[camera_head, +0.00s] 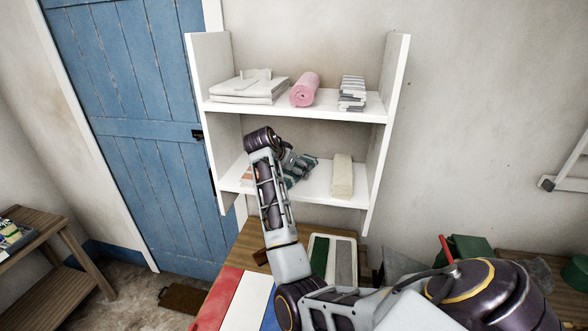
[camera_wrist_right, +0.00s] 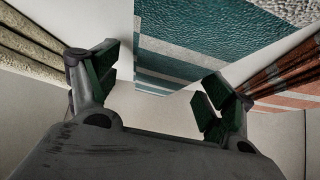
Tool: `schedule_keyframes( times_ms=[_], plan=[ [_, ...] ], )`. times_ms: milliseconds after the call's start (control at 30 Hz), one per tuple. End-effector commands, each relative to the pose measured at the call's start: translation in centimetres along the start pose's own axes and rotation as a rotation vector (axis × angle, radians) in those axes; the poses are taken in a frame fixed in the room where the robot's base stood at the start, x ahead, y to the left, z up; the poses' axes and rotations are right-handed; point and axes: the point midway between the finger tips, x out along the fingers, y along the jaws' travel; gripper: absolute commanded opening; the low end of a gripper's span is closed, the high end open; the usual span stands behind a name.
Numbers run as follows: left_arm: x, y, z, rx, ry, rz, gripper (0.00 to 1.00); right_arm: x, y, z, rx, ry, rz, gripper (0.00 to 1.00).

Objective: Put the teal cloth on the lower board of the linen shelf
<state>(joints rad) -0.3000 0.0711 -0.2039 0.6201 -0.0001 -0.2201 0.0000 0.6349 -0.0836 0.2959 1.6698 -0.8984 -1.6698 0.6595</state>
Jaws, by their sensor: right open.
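The teal cloth with white stripes (camera_head: 305,169) lies on the lower board of the white linen shelf (camera_head: 322,190), partly hidden behind my right gripper (camera_head: 289,160). In the right wrist view the teal cloth (camera_wrist_right: 205,45) is just beyond the fingertips. My right gripper (camera_wrist_right: 160,72) is open, its dark green pads spread wide, with nothing held between them. Pale board shows between the fingers and the cloth. My left gripper is not in view.
An orange striped cloth (camera_wrist_right: 285,85) is close on one side, a folded beige cloth (camera_head: 342,175) on the other. The upper board holds white linen (camera_head: 249,90), a pink roll (camera_head: 305,89) and a striped stack (camera_head: 352,93). A tray (camera_head: 317,240) stands below.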

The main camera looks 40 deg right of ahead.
Motion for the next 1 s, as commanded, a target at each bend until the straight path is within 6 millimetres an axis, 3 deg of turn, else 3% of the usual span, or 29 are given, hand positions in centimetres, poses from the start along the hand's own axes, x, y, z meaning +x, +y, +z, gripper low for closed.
schedule_keyframes(
  times_ms=[267,800,1000],
  plan=[
    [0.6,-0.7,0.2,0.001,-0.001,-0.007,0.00,-2.1,-0.1,0.0,0.002,0.001,-0.003,0.82],
    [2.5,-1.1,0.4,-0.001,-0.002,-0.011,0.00,-9.8,0.0,0.0,0.002,0.001,-0.003,0.82],
    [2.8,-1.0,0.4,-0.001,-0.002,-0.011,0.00,-11.6,0.0,-0.1,0.001,0.001,-0.001,0.82]
  ],
)
